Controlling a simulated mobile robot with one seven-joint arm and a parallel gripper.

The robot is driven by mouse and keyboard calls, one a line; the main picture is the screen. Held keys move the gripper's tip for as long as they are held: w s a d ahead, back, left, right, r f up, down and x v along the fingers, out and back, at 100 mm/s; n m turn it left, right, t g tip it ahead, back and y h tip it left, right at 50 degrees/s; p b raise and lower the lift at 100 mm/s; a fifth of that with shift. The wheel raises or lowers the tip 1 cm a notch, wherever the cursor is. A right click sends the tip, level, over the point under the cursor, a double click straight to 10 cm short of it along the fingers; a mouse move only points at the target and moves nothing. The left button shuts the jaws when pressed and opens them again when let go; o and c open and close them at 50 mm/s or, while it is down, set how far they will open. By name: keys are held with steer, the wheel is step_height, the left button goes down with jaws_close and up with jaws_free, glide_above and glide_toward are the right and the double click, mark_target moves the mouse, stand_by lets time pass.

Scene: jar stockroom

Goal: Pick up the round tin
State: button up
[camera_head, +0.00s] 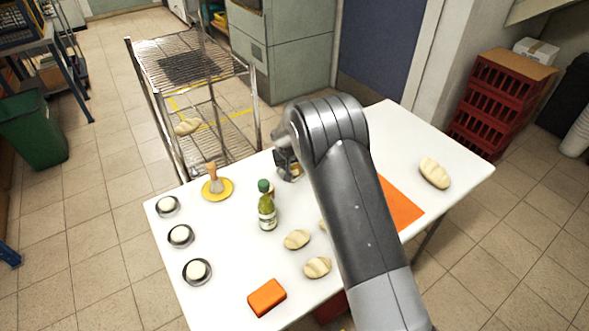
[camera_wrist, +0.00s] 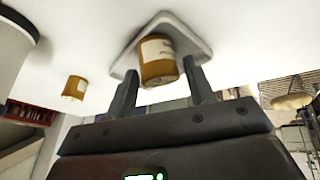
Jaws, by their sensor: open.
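A round amber-brown container with a pale label, apparently the round tin (camera_wrist: 158,66), shows in the wrist view. It is on a white square tray or plate (camera_wrist: 185,36). My gripper (camera_wrist: 163,75) is open, with one finger on each side of the tin in that view. Contact with either finger cannot be made out. In the head view my gripper (camera_head: 288,163) is low over the far part of the white table (camera_head: 235,245).
A similar amber container (camera_wrist: 74,88) stands apart at left in the wrist view. A green-capped bottle (camera_head: 267,211) and a yellow plate with a brush (camera_head: 216,188) are near my gripper. Several loaves, an orange block (camera_head: 267,298) and small round dishes occupy the table. A wire rack (camera_head: 190,60) stands behind.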

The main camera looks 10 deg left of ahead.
steer(key=shift+x, duration=1)
steer(key=c, duration=0.8)
steer(key=shift+r, duration=0.15)
steer(key=shift+c, duration=0.2)
